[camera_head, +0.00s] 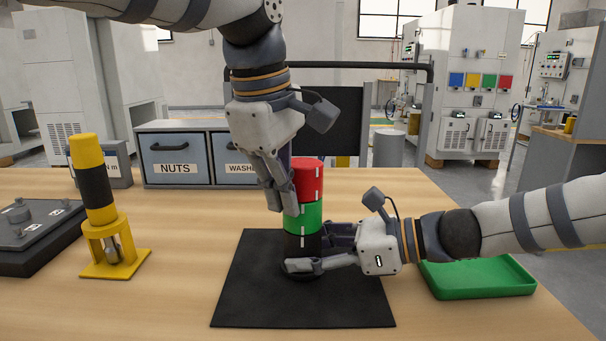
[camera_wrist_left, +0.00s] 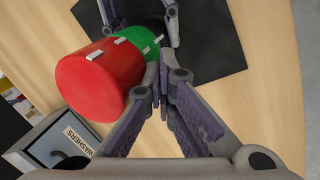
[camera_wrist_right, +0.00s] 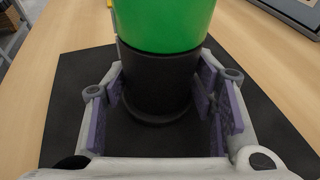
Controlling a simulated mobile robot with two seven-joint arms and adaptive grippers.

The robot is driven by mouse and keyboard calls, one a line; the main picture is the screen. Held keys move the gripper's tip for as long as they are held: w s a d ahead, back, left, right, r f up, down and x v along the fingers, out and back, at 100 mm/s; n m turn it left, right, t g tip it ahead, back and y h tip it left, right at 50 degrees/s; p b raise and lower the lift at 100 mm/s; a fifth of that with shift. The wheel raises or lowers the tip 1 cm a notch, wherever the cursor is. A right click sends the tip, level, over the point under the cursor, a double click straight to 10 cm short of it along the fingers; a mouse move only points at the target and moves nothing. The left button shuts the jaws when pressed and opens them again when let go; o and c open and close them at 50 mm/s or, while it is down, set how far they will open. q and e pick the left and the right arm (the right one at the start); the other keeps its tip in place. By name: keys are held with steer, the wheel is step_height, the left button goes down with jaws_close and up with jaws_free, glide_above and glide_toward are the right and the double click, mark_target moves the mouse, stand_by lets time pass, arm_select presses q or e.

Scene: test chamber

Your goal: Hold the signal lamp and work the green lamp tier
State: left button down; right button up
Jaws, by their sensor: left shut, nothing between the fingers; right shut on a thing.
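The signal lamp stands upright on the black mat (camera_head: 245,290), with a red tier (camera_head: 309,176) on top, a green tier (camera_head: 304,219) below it and a black base (camera_wrist_right: 158,85) at the bottom. My right gripper (camera_head: 308,252) is shut on the black base, one finger on each side. My left gripper (camera_head: 281,200) points down just left of the lamp, shut and empty. In the left wrist view its closed fingertips (camera_wrist_left: 160,82) are beside the green tier (camera_wrist_left: 141,42); whether they touch it I cannot tell.
A yellow and black tool (camera_head: 97,190) stands in a yellow holder at left, near a dark plate (camera_head: 35,235). Bins labelled NUTS (camera_head: 176,169) and washers (camera_wrist_left: 62,148) stand behind. A green tray (camera_head: 478,278) lies at right, under my right arm. The front table is clear.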

steer(key=shift+f, duration=0.35)
arm_select(q)
steer(key=v, duration=0.6)
steer(key=shift+w+d, duration=0.15)
steer(key=shift+w, duration=0.25)
arm_select(e)
steer(key=o, duration=1.1)
steer(key=shift+r, duration=0.1)
steer(key=shift+o, duration=0.2)
steer(key=shift+r, duration=0.1)
arm_select(q)
steer(key=shift+r, duration=0.1)
